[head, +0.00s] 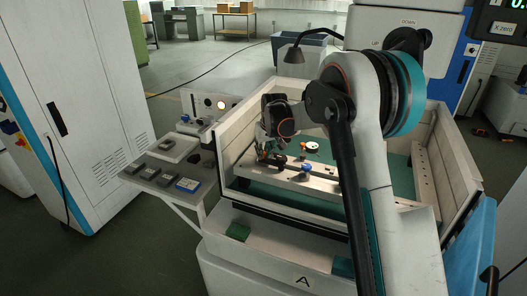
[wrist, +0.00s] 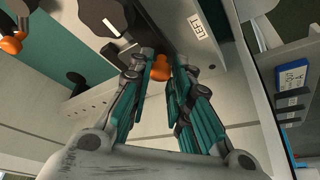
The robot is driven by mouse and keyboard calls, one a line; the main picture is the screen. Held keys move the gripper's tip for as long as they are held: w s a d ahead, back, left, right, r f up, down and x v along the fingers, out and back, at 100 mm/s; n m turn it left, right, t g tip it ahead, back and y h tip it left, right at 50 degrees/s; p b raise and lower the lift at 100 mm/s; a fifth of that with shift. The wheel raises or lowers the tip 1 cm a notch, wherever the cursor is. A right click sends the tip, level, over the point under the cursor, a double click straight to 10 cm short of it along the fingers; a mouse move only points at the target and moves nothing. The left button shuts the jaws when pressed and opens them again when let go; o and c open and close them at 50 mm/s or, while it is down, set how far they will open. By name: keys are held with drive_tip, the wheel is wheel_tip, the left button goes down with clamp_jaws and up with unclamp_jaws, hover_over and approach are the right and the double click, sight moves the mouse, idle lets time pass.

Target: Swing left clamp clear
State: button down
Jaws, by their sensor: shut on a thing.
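In the wrist view, the teal-padded fingers of my gripper (wrist: 165,60) close from both sides on an orange knob (wrist: 159,72). This knob sits beside the pale bar that carries a LEFT label (wrist: 197,26), so it appears to belong to the left clamp. The clamp's arm is mostly hidden behind my fingers. A second orange knob (wrist: 12,44) with dark parts lies at the left of the wrist view. In the head view, my gripper (head: 268,156) reaches down into the machine tank (head: 228,150) at the left end of the pale work bar (head: 325,187).
Tank walls surround my gripper. A side shelf (head: 150,183) with several small boxes stands left of the tank, and its blue box shows in the wrist view (wrist: 291,76). A blue knob (head: 306,169) stands on the bar. A tall cabinet (head: 75,90) is at far left.

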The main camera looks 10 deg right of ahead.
drive_tip(key=w+d+m, duration=0.1)
drive_tip(key=m, duration=0.1)
drive_tip(key=w+d+m+h, duration=0.1)
drive_tip(key=m, duration=0.1)
drive_tip(key=shift+m+h, duration=0.3)
drive_tip(key=m, duration=0.1)
drive_tip(key=w+d+m+h, duration=0.1)
drive_tip(key=shift+d+m, duration=0.2)
drive_tip(key=shift+m, duration=0.1)
drive_tip(key=d+m, duration=0.1)
drive_tip(key=m+g+h, duration=0.1)
drive_tip(key=shift+w+d+m+p, duration=0.15)
drive_tip(key=shift+d+m+p, duration=0.15)
drive_tip(key=shift+d+m, duration=0.1)
drive_tip(key=d+m+g, duration=0.1)
drive_tip(key=d+m, duration=0.1)
drive_tip(key=m, duration=0.1)
drive_tip(key=shift+d+m+h, duration=0.1)
drive_tip(key=shift+m+h, duration=0.2)
drive_tip(key=shift+h, duration=0.1)
drive_tip(key=shift+s+d+m+g+h+p, duration=0.2)
drive_tip(key=shift+d+m+g, duration=0.3)
drive_tip(key=shift+m, duration=0.5)
drive_tip(key=shift+s+d+m+g+h+p, duration=0.1)
drive_tip(key=shift+s+d+m+g+p, duration=0.15)
drive_tip(key=shift+d+m, duration=0.6)
drive_tip(key=shift+s+a+m, duration=0.1)
drive_tip(key=shift+m, duration=0.15)
